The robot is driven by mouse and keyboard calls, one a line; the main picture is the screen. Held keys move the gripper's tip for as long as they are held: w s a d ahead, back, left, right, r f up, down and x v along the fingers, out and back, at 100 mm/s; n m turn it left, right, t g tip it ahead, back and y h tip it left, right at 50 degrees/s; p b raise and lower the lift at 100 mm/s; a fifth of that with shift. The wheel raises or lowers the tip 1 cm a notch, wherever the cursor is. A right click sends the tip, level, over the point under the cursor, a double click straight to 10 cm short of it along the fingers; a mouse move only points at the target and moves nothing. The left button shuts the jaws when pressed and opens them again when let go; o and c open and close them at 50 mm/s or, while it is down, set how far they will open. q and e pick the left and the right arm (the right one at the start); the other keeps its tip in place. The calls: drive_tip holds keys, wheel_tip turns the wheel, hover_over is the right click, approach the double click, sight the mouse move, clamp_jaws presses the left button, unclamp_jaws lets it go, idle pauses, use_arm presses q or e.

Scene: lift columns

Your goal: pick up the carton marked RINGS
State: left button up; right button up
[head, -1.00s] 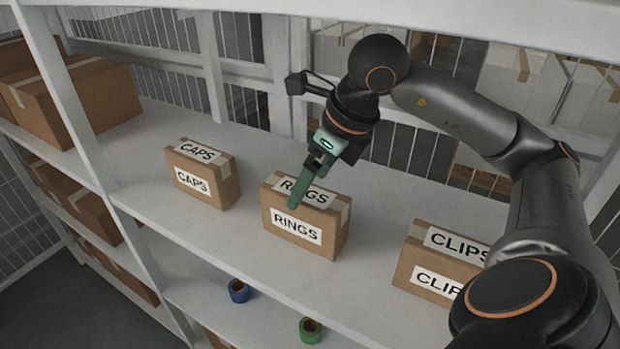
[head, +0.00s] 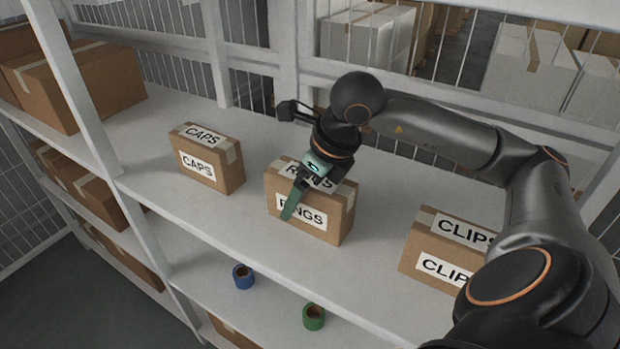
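The carton marked RINGS (head: 335,222) stands upright on the white shelf, between the other two cartons. It is brown, with white labels on its top and front. My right gripper (head: 297,190) is above and against its near side, pointing down. One green finger lies across the front label and covers part of the R. The other finger is hidden behind the gripper body and carton, so the gap between them and any contact cannot be seen. My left gripper is not in view.
A CAPS carton (head: 228,179) stands to the left and a CLIPS carton (head: 409,249) to the right, partly behind my arm. Blue tape (head: 243,277) and green tape (head: 314,317) lie on the lower shelf. A shelf post (head: 85,110) rises at left.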

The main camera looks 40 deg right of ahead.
drive_tip(key=shift+f+b, duration=0.25)
drive_tip(key=shift+b, duration=0.1)
idle(0.4)
clamp_jaws()
idle(0.7)
